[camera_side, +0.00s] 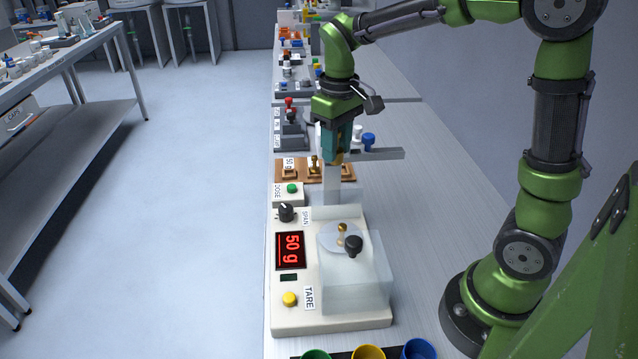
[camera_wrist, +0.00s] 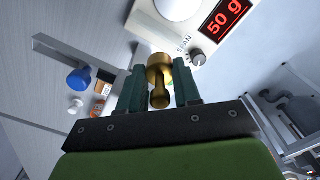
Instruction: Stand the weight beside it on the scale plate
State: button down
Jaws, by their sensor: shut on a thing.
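My gripper (camera_side: 336,158) points down behind the scale (camera_side: 290,322), above the wooden weight rack and well off the plate. In the wrist view its fingers (camera_wrist: 160,92) are shut on a brass weight (camera_wrist: 160,72) with a round body and a thin knobbed stem. In the side view this weight is mostly hidden by the fingers. A small brass weight (camera_side: 342,228) stands on the round scale plate (camera_side: 329,236). The red display (camera_side: 290,251) reads 50 g, and shows in the wrist view too (camera_wrist: 225,18).
A translucent box (camera_side: 350,285) with a black knob (camera_side: 354,246) stands at the plate's front. A grey post with a side arm (camera_side: 380,154) rises behind the scale. The wooden rack (camera_side: 275,172) holds brass pieces. Coloured cups (camera_side: 368,352) stand in front.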

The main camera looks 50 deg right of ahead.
jog(key=shift+n, duration=0.3)
jog(key=shift+s+a+f, duration=0.6)
jog(key=shift+s+f, duration=0.1)
jog(key=shift+f, duration=1.4)
jog(key=shift+s+a+f, duration=0.55)
jog(key=shift+s+f, duration=0.1)
jog(key=shift+f, duration=1.4)
jog(key=shift+s+a+f, duration=0.6)
jog(key=shift+s+f, duration=0.1)
jog(key=shift+f, duration=1.4)
jog(key=shift+f, duration=0.55)
jog(key=c, duration=0.7)
grip_release()
notch_tip(320, 180, up, 17)
jog(key=s+m+t, duration=0.1)
jog(key=s+t, duration=0.1)
jog(key=s, duration=0.1)
jog(key=s+a+r+m+t+y, duration=0.1)
jog(key=s+t, duration=0.1)
jog(key=s, duration=0.1)
jog(key=s+m+t+y, duration=0.1)
jog(key=s+m+t, duration=0.1)
jog(key=t, duration=0.1)
jog(key=shift+s+a+r, duration=0.4)
